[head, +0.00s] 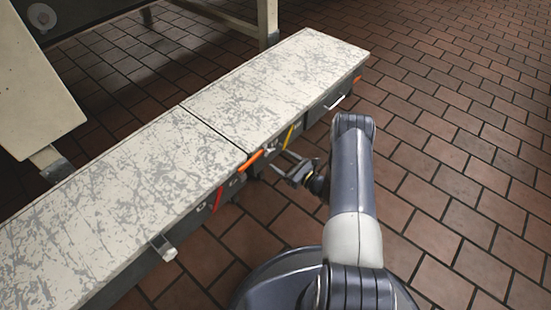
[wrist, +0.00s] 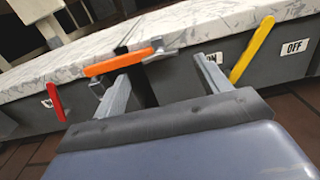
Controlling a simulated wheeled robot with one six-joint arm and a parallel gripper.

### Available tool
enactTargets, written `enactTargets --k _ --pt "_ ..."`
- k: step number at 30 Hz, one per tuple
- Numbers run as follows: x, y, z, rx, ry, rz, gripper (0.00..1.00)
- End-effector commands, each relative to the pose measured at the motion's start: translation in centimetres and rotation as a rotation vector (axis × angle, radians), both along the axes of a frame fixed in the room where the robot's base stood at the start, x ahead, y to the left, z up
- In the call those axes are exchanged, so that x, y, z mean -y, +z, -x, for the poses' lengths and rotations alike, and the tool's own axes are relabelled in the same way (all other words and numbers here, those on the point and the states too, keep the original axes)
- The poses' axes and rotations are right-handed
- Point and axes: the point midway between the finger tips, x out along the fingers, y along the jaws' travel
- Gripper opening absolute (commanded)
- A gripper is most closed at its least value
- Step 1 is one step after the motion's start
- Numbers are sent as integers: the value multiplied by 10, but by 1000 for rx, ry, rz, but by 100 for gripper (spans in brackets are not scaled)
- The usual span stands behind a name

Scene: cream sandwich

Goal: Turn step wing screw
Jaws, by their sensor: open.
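An orange bar-shaped handle (wrist: 120,62) juts from the bench front near the seam, just beyond my gripper in the wrist view. A small grey metal fitting (wrist: 160,51) sits at its right end. I cannot tell for sure which of these parts is the step wing screw. The orange handle also shows in the head view (head: 249,161). My gripper (wrist: 162,80) is open, with its fingers wide apart and nothing visibly held between them. In the head view my gripper (head: 296,169) is close to the bench's front side, right of the orange handle.
A long bench (head: 280,85) with a scratched pale top runs diagonally. A red lever (wrist: 55,102) is left of the orange handle. A yellow lever (wrist: 252,50) is right, beside an OFF label (wrist: 294,47). Brick floor (head: 450,120) is free at right.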

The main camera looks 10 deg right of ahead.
Motion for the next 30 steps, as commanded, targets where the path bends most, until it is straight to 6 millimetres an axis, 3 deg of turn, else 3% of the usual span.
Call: enactTargets --k 9,19,30 --pt "-23 -1 -32 1 0 0 72" --pt "-25 0 -34 0 0 0 72" --pt "-25 0 -34 0 0 0 42"
